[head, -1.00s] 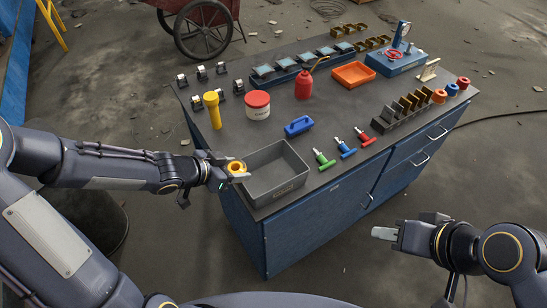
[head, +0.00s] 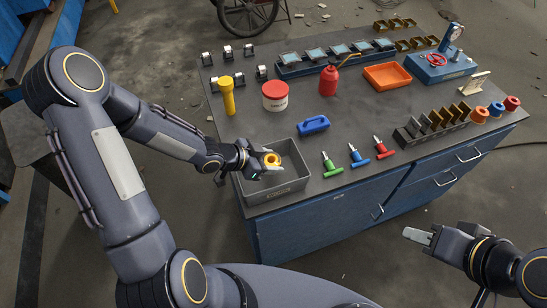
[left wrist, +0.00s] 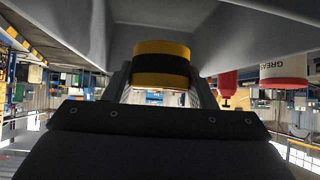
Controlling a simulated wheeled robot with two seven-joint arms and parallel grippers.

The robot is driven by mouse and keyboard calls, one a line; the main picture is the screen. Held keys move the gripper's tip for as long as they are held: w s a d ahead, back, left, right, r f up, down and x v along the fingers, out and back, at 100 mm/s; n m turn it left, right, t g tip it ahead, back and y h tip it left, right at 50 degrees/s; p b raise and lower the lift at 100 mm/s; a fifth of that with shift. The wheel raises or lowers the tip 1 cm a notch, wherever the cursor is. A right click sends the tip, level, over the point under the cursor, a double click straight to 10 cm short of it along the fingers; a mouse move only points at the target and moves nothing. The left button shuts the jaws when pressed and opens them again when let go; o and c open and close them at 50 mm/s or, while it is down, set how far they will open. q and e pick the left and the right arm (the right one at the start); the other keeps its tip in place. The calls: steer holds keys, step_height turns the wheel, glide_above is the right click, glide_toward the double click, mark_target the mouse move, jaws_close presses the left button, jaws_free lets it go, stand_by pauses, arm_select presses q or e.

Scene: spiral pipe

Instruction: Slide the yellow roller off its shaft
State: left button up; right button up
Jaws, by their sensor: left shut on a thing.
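The yellow roller (head: 271,159), a short ring with a dark band, is held in my left gripper (head: 265,161). In the left wrist view the yellow roller (left wrist: 161,64) sits between the two fingers of my left gripper (left wrist: 163,88), which is shut on it. The roller is over or inside the open grey bin (head: 290,188); its exact height is unclear. In the left wrist view the bin's wall (left wrist: 255,35) is close by. I cannot make out the roller's shaft. My right gripper (head: 418,236) is away from the table at the lower right, and its jaw opening is unclear.
Orange (head: 479,115), blue (head: 496,109) and red (head: 512,103) rollers are at the table's right end. A blue block (head: 314,125), grease tin (head: 275,96), yellow torch (head: 227,96) and T-handled tools (head: 357,156) stand around the bin. The table's middle is mostly clear.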

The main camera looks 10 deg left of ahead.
arm_select(q)
steer(key=shift+f+b, duration=0.45)
steer(key=shift+f, duration=0.2)
step_height(320, 180, down, 4)
steer(key=b, duration=0.3)
steer(key=shift+b, duration=0.3)
steer(key=shift+r, duration=0.1)
steer(key=o, duration=1.1)
steer(key=shift+c, duration=0.2)
steer(key=shift+a, duration=0.1)
steer(key=p+v, duration=0.3)
steer(key=v, duration=0.4)
steer(key=shift+r, duration=0.1)
steer(key=shift+s+a+r, duration=0.15)
steer(key=shift+s+a, duration=0.05)
steer(key=shift+s, duration=0.1)
